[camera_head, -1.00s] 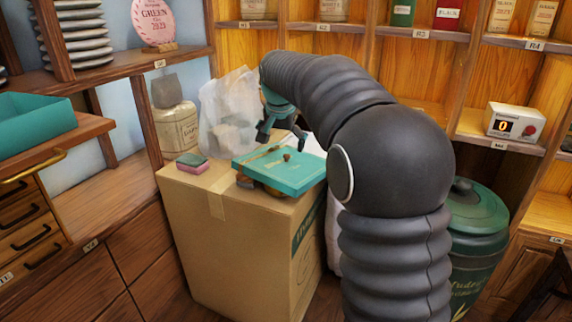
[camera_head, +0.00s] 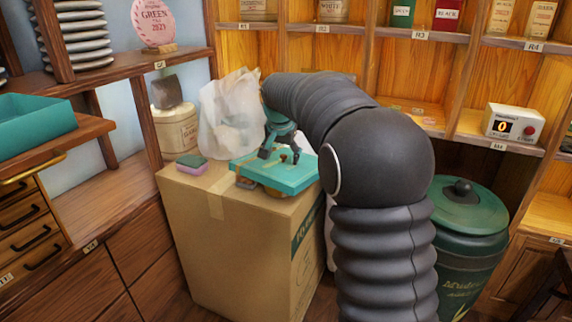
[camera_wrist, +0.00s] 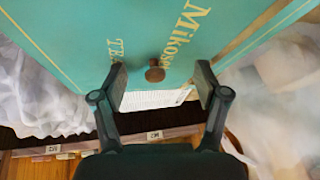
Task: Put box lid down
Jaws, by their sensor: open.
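The teal box lid (camera_head: 297,178) with a gold band and a small brown knob (camera_head: 284,157) lies flat on top of the large cardboard carton. Something brown shows under its near edge, but I cannot tell what it is. My gripper (camera_head: 280,155) is over the lid, pointing down, with its fingers apart. In the wrist view, the lid (camera_wrist: 110,30) fills the upper middle with gold lettering, and the knob (camera_wrist: 155,74) appears between the two open fingertips of my gripper (camera_wrist: 160,76). The fingers do not touch the knob.
The cardboard carton (camera_head: 235,240) carries a pink and green sponge (camera_head: 192,164) left of the lid. A clear plastic bag (camera_head: 230,110) stands behind it. A green lidded bin (camera_head: 470,240) is at right. A teal tray (camera_head: 35,118) is at far left, and shelves line the back.

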